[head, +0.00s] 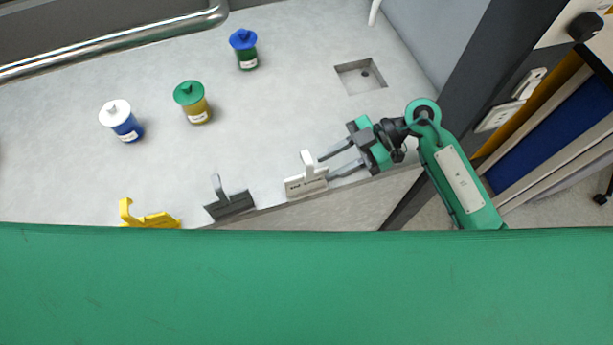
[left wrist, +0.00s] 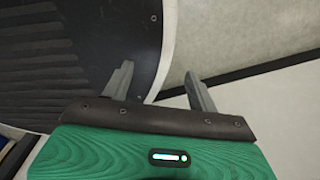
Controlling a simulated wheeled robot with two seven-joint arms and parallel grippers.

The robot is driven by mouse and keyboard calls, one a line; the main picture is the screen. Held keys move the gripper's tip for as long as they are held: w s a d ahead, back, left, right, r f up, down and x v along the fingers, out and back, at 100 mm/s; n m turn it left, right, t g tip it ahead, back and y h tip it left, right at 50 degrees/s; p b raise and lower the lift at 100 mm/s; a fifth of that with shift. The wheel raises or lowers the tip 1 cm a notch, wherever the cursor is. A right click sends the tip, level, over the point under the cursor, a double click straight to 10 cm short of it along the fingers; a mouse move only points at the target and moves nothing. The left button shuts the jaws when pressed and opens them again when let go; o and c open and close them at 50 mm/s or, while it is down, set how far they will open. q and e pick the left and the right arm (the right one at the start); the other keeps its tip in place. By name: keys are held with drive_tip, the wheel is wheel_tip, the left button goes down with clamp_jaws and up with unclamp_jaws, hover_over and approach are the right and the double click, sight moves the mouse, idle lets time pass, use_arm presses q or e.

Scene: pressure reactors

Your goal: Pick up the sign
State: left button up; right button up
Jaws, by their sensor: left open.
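A white sign (head: 306,187) with dark lettering and an upright tab stands near the counter's front edge in the head view. A dark grey sign (head: 231,205) and a yellow sign (head: 150,219) of similar shape stand to its left. My right gripper (head: 325,168) has its two fingers apart, pointing left. Its tips are at the white sign's right end; I cannot tell whether they touch it. My left gripper (left wrist: 160,69) shows in the left wrist view, open with nothing between its fingers. It is not seen in the head view.
On the grey counter (head: 270,110) stand a white-and-blue jar (head: 124,124), a green-and-yellow jar (head: 194,104) and a blue-and-green jar (head: 245,52). A square recess (head: 360,77) lies at the right, and a metal rail (head: 120,40) at the upper left. A dark post (head: 480,90) rises at the right.

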sight(308, 188)
drive_tip(key=shift+s+a+f, duration=0.15)
drive_tip(key=shift+a, duration=0.25)
drive_tip(key=shift+p+x, duration=0.4)
drive_tip(key=shift+x, duration=0.6)
drive_tip(key=x, duration=0.3)
drive_tip(key=shift+s+f+p, duration=0.25)
drive_tip(key=shift+p, duration=0.1)
drive_tip(key=shift+a+f, duration=0.1)
drive_tip(key=shift+f, duration=0.05)
drive_tip(key=c, duration=0.6)
use_arm(q)
drive_tip(key=w+r, duration=0.1)
drive_tip(key=w, duration=0.2)
drive_tip(key=shift+d+r, duration=0.1)
drive_tip(key=shift+r, duration=0.3)
use_arm(e)
clamp_jaws()
